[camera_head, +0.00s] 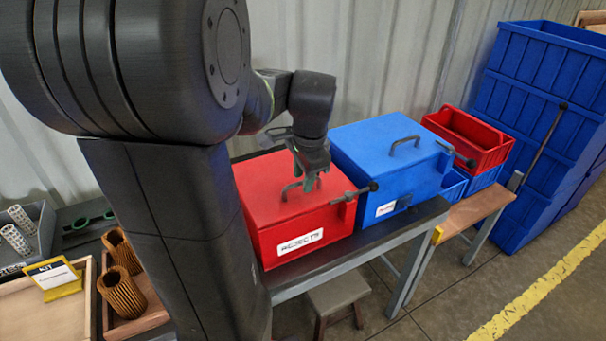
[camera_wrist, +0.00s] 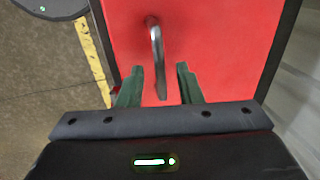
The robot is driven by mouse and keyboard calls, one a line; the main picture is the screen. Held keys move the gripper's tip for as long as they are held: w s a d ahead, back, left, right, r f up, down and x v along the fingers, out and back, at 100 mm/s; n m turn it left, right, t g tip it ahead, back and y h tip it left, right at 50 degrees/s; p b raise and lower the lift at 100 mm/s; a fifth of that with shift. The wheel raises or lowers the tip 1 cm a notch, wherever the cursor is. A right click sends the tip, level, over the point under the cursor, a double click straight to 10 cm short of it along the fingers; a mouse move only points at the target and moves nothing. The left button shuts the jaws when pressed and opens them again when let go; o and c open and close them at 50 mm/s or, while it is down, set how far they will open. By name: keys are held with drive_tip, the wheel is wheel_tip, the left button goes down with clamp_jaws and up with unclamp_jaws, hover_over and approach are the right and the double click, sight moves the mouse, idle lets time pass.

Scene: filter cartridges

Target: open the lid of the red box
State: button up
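The red box (camera_head: 290,238) stands on a dark bench with its lid (camera_head: 262,186) closed. A label reading REJECTS is on its front. A dark handle (camera_head: 303,184) rises from the lid top, and a latch bar with a black knob (camera_head: 373,186) sits at its right front corner. My gripper (camera_head: 310,182) is over the lid at the handle. In the wrist view the green fingers (camera_wrist: 160,82) are apart with red lid between them.
A blue box (camera_head: 385,165) with a closed lid stands close on the right. Red and blue crates (camera_head: 470,140) and tall stacked blue crates (camera_head: 545,110) are farther right. A stool (camera_head: 338,296) stands below.

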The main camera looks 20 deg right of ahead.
clamp_jaws()
drive_tip(key=shift+r, duration=0.15)
